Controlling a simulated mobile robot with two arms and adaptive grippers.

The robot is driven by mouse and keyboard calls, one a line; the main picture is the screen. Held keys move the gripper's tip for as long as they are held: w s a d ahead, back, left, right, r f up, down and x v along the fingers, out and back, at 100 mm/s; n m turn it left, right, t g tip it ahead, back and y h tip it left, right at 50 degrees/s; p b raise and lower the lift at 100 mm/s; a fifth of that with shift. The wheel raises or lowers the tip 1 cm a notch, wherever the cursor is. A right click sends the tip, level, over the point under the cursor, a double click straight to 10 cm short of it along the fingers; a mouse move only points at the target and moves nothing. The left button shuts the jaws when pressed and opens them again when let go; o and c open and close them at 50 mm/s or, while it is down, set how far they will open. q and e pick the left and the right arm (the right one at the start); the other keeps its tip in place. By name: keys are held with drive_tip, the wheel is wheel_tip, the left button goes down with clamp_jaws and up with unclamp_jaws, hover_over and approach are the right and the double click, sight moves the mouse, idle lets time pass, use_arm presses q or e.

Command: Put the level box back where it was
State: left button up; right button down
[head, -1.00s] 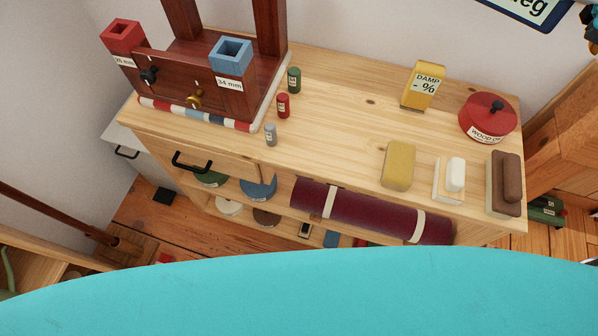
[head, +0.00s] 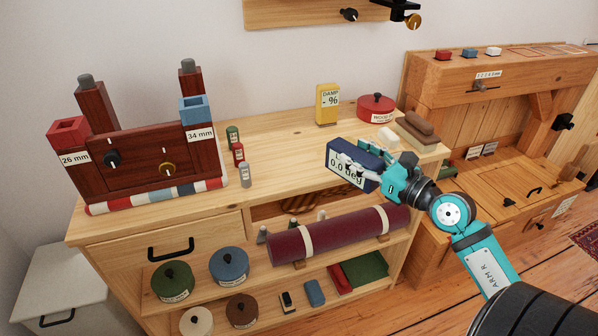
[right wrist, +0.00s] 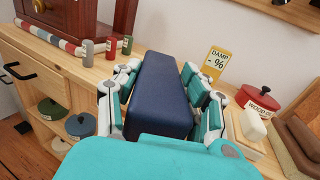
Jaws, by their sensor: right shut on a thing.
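The level box (head: 343,172) is dark blue with a pale display reading about 0.0 deg. In the head view it is tilted and held in front of the cabinet top (head: 285,165). My right gripper (head: 368,168) is shut on it. In the right wrist view the box (right wrist: 160,95) lies between the fingers on both sides, with the cabinet top behind. I cannot tell how far it is above the wood. My left gripper is not in view.
A yellow damp meter (head: 327,104), red pot (head: 376,107), white block (head: 388,138) and brown brush (head: 418,128) stand at the right of the top. Small bottles (head: 238,154) and a dark wooden frame (head: 140,155) stand left. A maroon roll (head: 335,235) lies below.

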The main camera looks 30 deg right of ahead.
sight(331, 144)
drive_tip(key=w, duration=0.2)
drive_tip(key=w+a, duration=0.1)
drive_tip(key=w, duration=0.1)
drive_tip(key=w+p, duration=0.1)
drive_tip(key=w, duration=0.2)
drive_tip(key=shift+w+a+f, duration=0.1)
drive_tip(key=shift+a, duration=0.25)
drive_tip(key=w, duration=0.2)
drive_tip(key=w+a, duration=0.1)
drive_tip(key=w, duration=0.1)
drive_tip(key=w+a+f, duration=0.1)
drive_tip(key=w, duration=0.2)
drive_tip(key=shift+f, duration=0.35)
wheel_tip(331, 144, down, 3)
drive_tip(key=shift+r+b, duration=0.1)
drive_tip(key=shift+b, duration=0.6)
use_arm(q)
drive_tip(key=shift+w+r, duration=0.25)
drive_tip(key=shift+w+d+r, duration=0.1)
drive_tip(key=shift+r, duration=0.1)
use_arm(e)
drive_tip(key=c, duration=0.7)
unclamp_jaws()
drive_tip(key=shift+f, duration=0.2)
